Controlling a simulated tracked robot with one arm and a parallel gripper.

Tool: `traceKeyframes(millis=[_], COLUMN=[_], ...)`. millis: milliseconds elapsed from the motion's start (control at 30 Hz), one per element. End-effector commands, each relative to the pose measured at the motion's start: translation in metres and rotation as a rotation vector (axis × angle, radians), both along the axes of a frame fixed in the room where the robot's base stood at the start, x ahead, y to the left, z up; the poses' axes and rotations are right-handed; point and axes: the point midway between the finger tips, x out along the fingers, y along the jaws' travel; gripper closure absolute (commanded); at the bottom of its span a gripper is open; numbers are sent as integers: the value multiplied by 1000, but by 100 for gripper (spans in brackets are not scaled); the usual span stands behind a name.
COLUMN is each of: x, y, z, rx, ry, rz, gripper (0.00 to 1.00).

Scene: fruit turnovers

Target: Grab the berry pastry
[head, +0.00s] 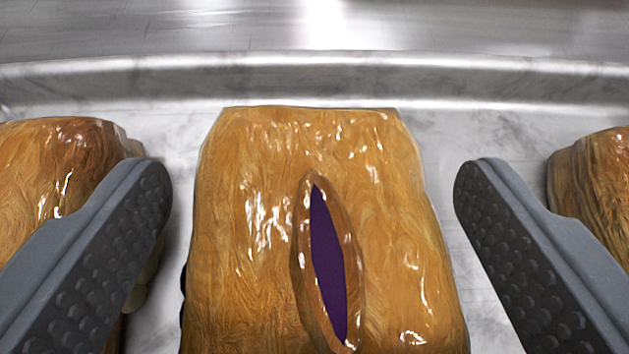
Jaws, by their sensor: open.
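The berry pastry (250,180) is a glossy golden-brown turnover with a slit showing dark purple filling. It lies on the metal tray in the middle of the head view, and its near end is cut off by the bottom edge. My gripper (313,190) is open, with one grey finger on each side of the pastry. The fingers are apart from it, with a gap left and right, and nothing is held between them.
A second pastry (60,165) lies at the left, partly behind the left finger. A third pastry (597,185) lies at the right edge, close to the right finger. The tray's raised metal rim (315,75) runs across behind them, with a bare metal surface beyond.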

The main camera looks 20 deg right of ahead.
Motion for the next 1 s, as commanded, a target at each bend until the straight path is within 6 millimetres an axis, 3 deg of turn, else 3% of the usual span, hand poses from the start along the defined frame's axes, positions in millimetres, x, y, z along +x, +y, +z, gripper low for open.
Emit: traceKeyframes(millis=[233, 333, 367, 767, 1000], x=[1, 1, 1, 1, 2], y=[-1, -1, -1, -1, -2], z=[0, 0, 0, 4, 33], rx=[0, -1, -1, 0, -2], ry=[0, -1, -1, -1, -4], rz=[-1, -1, -1, -1, -2], gripper=[24, 52, 57, 57, 57])
